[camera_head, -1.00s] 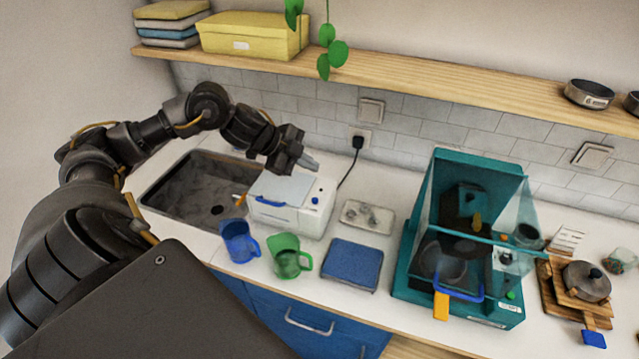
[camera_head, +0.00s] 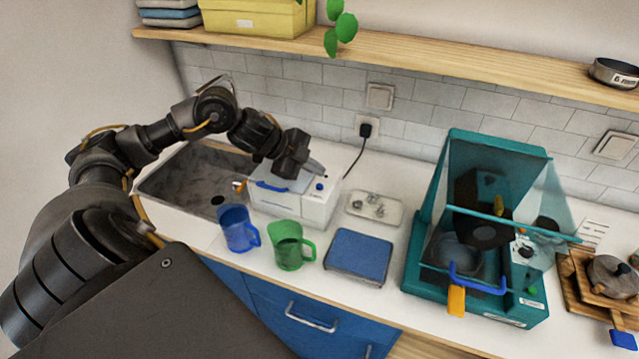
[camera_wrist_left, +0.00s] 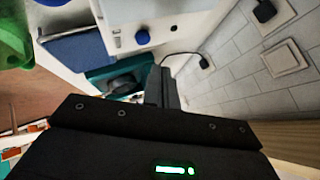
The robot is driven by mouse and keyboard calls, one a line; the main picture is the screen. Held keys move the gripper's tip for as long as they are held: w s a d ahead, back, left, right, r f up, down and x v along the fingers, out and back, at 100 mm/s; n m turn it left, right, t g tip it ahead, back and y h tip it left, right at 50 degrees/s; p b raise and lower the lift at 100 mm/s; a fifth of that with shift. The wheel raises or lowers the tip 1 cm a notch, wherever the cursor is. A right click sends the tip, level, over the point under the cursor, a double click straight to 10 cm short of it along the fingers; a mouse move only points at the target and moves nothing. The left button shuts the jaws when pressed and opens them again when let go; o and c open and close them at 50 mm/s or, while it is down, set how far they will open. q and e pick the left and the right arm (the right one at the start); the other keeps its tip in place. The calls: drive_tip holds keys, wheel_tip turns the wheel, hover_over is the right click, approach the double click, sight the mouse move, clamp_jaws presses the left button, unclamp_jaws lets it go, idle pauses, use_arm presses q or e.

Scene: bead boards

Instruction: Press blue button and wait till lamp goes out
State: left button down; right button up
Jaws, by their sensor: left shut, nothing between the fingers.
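A white box-shaped appliance (camera_head: 290,208) with a grey lid and a blue handle stands on the counter beside the sink. In the left wrist view the shut fingers (camera_wrist_left: 161,88) point up past the appliance. I cannot make out a lit lamp on the appliance. My right gripper is not in view.
A blue jug (camera_head: 238,230) and a green jug (camera_head: 288,246) stand in front of the appliance. A metal tray (camera_head: 374,208), a blue pad (camera_head: 359,254) and a teal machine (camera_head: 415,255) are to the right. A shelf (camera_head: 420,58) runs above; a black plug (camera_head: 366,130) is behind.

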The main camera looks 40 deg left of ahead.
use_arm(q)
wheel_tip(320, 180, down, 2)
drive_tip(key=shift+b, duration=0.4)
idle(1.4)
drive_tip(key=shift+f, duration=0.15)
drive_tip(key=shift+f, duration=0.25)
drive_tip(key=shift+f+b, duration=0.35)
drive_tip(key=shift+f, duration=0.05)
idle(0.9)
drive_tip(key=shift+r+p, duration=0.85)
drive_tip(key=shift+p, duration=0.1)
